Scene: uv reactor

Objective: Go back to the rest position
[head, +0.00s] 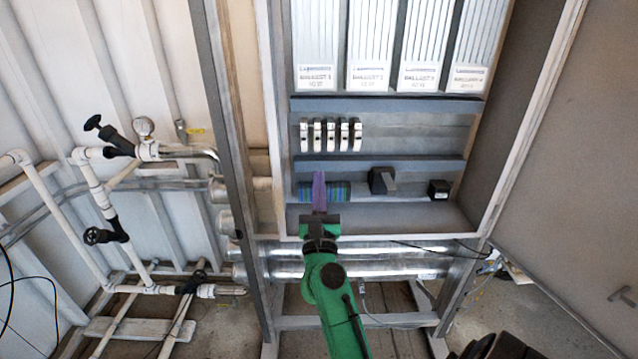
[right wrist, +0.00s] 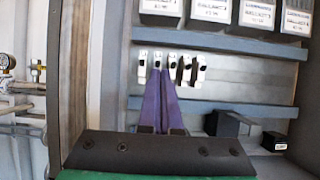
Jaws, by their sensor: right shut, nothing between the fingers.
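My right gripper (head: 319,178) has purple fingers on a green arm. It is shut and empty, in front of the lower part of the open cabinet, just below the row of white breakers (head: 331,135). In the right wrist view its fingers (right wrist: 160,74) lie together and point up at the breakers (right wrist: 201,72), partly covering the row's lower left. Whether the tips touch anything cannot be told. My left gripper is not in view.
Ballast units (head: 368,77) fill the cabinet top. A striped terminal block (head: 338,191), a black switch (head: 382,181) and a small black box (head: 438,189) sit lower. The open door (head: 575,150) stands right, white pipes with valves (head: 103,236) left. Metal tubes (head: 370,269) run below.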

